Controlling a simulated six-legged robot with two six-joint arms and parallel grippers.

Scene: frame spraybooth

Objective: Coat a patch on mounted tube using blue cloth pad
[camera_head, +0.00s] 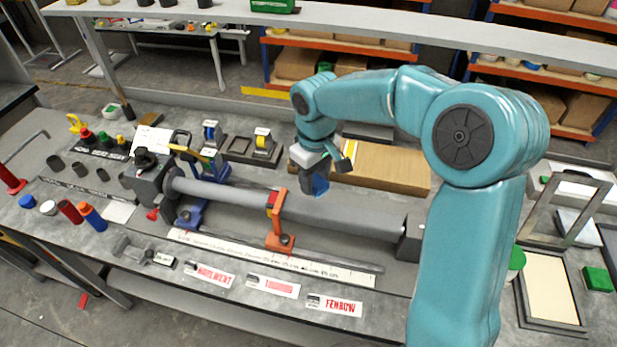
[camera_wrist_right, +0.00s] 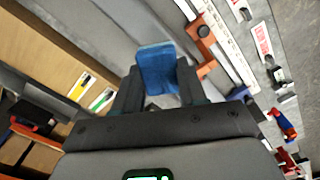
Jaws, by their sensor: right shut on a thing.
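The mounted tube (camera_head: 226,197) is a long grey cylinder lying across the bench, from a dark chuck-like mount at the left to a grey block at the right. An orange clamp (camera_head: 278,222) stands around it near its middle. My right gripper (camera_head: 316,184) is shut on the blue cloth pad (camera_head: 320,186), just behind and above the tube, right of the orange clamp. In the right wrist view the blue pad (camera_wrist_right: 157,68) sits between the fingers, with the grey tube beyond it. I cannot tell whether pad and tube touch. My left gripper is not in view.
A white ruler strip (camera_head: 270,257) and printed labels (camera_head: 272,287) lie in front. A framed panel (camera_head: 549,287) and a green block (camera_head: 597,280) are at the right.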

